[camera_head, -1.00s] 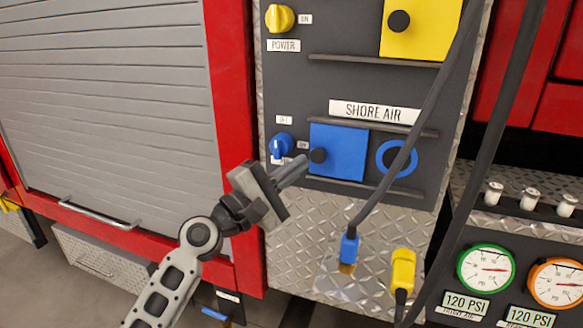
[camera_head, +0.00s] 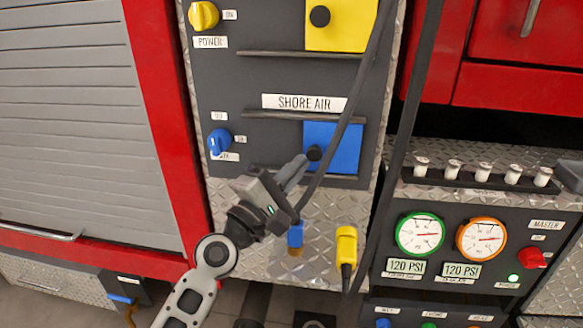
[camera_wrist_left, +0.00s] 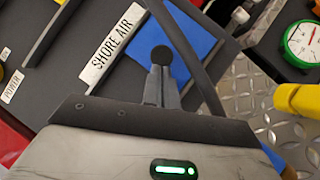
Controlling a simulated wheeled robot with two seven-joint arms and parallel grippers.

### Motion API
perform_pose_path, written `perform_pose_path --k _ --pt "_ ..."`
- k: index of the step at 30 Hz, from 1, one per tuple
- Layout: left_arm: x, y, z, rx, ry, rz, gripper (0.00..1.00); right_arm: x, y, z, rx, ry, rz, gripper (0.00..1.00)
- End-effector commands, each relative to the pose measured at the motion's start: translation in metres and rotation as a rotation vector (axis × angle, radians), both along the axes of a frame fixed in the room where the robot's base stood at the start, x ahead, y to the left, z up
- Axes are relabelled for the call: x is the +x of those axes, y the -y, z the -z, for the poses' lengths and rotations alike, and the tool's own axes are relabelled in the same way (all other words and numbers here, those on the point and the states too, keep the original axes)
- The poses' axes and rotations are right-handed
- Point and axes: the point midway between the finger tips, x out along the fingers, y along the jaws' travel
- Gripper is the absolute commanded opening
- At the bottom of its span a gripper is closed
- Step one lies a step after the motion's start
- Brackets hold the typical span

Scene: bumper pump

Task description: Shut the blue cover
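The blue cover (camera_head: 343,145) is a flat square plate with a round black knob (camera_head: 314,153), under the SHORE AIR label, between two dark horizontal rails. It sits at the right part of its slot, and no blue ring shows beside it. In the left wrist view the cover (camera_wrist_left: 190,30) is partly hidden by a dark cable and my fingers. My left gripper (camera_head: 302,163) has its fingers together, with the tips at the knob's left side in the head view. In the left wrist view the fingertips (camera_wrist_left: 160,75) meet the knob's lower edge; exact contact is unclear. My right gripper is out of view.
A blue dial (camera_head: 219,141) is left of the slot. A yellow cover (camera_head: 343,25) is above. Gauges (camera_head: 420,234) stand at right.

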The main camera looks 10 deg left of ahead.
Motion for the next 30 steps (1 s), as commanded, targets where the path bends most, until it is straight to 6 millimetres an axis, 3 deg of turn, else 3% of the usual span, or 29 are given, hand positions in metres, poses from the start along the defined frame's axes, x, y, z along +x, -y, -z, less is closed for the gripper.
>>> perform_pose_path --k 5,9,12,19,26,30 --pt "-0.002 -0.009 0.01 0.002 0.002 0.007 0.0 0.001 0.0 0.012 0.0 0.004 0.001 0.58" --pt "-0.004 -0.031 0.027 0.003 0.002 0.011 0.0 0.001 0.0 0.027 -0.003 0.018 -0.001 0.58" --pt "-0.025 -0.043 0.031 0.002 -0.002 0.013 0.0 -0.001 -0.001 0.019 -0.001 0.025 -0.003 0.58" --pt "-0.063 -0.068 0.046 0.002 -0.001 0.014 0.0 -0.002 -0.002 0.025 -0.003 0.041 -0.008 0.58" --pt "-0.081 -0.08 0.051 0.007 -0.001 0.01 0.0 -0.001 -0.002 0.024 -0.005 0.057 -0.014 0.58" --pt "-0.091 -0.076 0.071 0.174 0.005 -0.045 0.0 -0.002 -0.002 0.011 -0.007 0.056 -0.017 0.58"
